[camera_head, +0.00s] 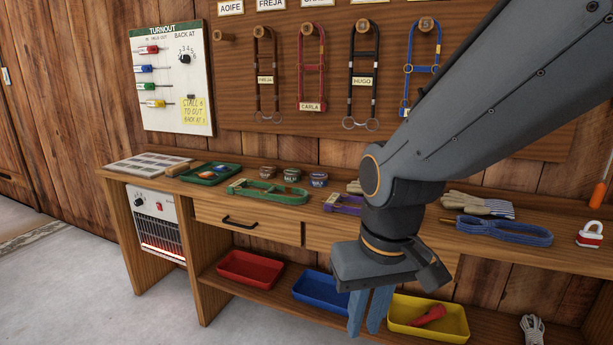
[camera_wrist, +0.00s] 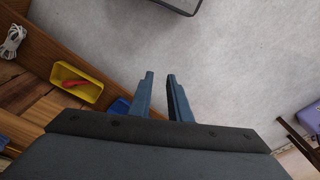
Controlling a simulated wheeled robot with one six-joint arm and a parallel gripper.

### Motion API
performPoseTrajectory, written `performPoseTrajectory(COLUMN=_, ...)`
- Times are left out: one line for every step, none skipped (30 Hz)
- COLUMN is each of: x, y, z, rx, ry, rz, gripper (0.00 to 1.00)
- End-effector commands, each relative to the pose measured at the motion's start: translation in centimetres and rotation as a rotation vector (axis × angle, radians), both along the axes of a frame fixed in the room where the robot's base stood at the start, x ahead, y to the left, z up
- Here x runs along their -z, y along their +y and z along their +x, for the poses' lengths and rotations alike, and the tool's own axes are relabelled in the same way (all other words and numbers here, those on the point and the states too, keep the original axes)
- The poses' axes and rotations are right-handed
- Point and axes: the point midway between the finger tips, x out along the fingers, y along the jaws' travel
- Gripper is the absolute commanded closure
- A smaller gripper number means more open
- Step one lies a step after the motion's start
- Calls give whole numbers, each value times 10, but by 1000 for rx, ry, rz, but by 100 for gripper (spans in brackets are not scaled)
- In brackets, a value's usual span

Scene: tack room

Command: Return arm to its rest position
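My arm (camera_head: 470,110) reaches in from the upper right of the head view and bends down at a dark joint. My gripper (camera_head: 364,329) hangs in front of the workbench, its blue-grey fingers pointing down before the lower shelf. In the wrist view my gripper (camera_wrist: 160,76) shows two fingers apart with a gap between them and nothing in it. Bare grey floor (camera_wrist: 230,80) lies beyond the fingertips.
The workbench (camera_head: 225,208) holds halters, tins, gloves and a padlock (camera_head: 590,236). A red tray (camera_head: 250,268), blue tray (camera_head: 318,290) and yellow tray (camera_head: 440,322) stand on its lower shelf. A heater (camera_head: 157,225) sits at left. Halters hang behind my arm. Floor in front is clear.

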Motion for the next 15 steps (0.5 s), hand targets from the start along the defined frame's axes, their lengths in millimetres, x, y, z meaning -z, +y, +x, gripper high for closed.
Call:
performPoseTrajectory(x=-2, y=-3, z=-11, rx=-8, ry=21, rz=-2, gripper=83)
performPoseTrajectory(x=-4, y=-4, z=-18, rx=-14, ry=34, rz=-4, gripper=83)
performPoseTrajectory(x=-5, y=-6, z=-26, rx=-23, ry=52, rz=-5, gripper=83)
performPoseTrajectory(x=-7, y=-7, z=-33, rx=-29, ry=67, rz=-7, gripper=83)
performPoseTrajectory(x=-8, y=-8, z=-40, rx=-34, ry=80, rz=-6, gripper=83)
performPoseTrajectory(x=-9, y=-10, z=-48, rx=-42, ry=99, rz=-7, gripper=83)
performPoseTrajectory(x=-12, y=-11, z=-47, rx=-35, ry=99, rz=-9, gripper=83)
performPoseTrajectory(x=-15, y=-12, z=-46, rx=-29, ry=98, rz=-11, gripper=83)
performPoseTrajectory(x=-17, y=-14, z=-45, rx=-23, ry=97, rz=-12, gripper=83)
performPoseTrajectory(x=-19, y=-16, z=-44, rx=-18, ry=97, rz=-12, gripper=83)
performPoseTrajectory(x=-21, y=-17, z=-44, rx=-14, ry=97, rz=-13, gripper=83)
performPoseTrajectory(x=-23, y=-19, z=-44, rx=-7, ry=97, rz=-14, gripper=83)
performPoseTrajectory(x=-25, y=-20, z=-43, rx=-3, ry=97, rz=-16, gripper=83)
performPoseTrajectory(x=-27, y=-21, z=-43, rx=1, ry=96, rz=-16, gripper=83)
performPoseTrajectory(x=-30, y=-23, z=-42, rx=9, ry=96, rz=-17, gripper=83)
